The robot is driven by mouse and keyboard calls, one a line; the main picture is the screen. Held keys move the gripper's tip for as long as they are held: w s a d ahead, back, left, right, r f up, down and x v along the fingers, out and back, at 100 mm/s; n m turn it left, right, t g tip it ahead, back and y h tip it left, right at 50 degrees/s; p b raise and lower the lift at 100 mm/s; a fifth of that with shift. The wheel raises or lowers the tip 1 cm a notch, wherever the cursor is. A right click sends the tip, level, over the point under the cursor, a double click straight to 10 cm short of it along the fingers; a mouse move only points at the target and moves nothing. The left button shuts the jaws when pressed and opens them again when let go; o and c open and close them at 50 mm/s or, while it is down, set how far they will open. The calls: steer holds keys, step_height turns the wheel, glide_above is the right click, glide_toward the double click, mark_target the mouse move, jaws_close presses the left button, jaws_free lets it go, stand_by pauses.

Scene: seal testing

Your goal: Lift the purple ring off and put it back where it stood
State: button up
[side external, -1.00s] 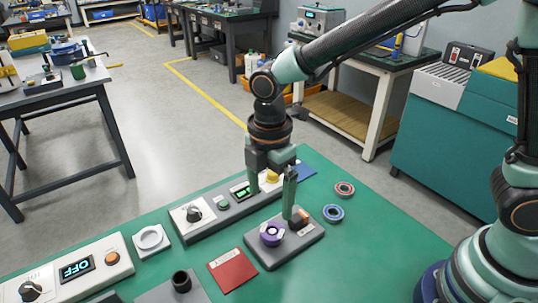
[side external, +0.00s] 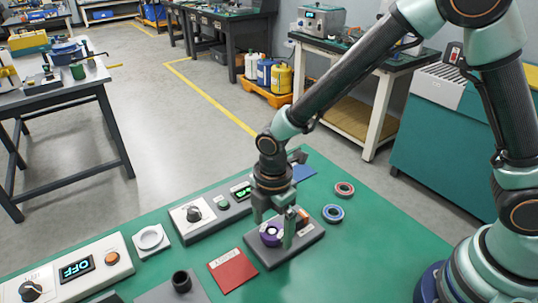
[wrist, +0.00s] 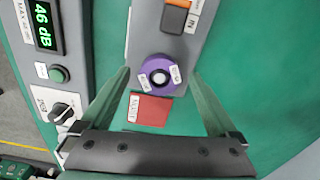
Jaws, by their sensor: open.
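The purple ring (side external: 268,239) sits on a grey block (side external: 267,261) with an orange switch on the green table. In the wrist view the purple ring (wrist: 173,71) lies around a pale round centre and carries two white labels. My gripper (side external: 273,234) is open above the block, with one finger on each side of the ring. In the wrist view the fingers of my gripper (wrist: 160,75) stand apart from the ring, with gaps on both sides. In the side view the fingers and wrist hide part of the ring and block.
A red card (side external: 233,270) lies left of the block. A grey unit with a knob and green display (side external: 241,190) stands behind it. The table's right front is clear.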

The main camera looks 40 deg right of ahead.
jaws_close()
steer(key=shift+r, duration=0.2)
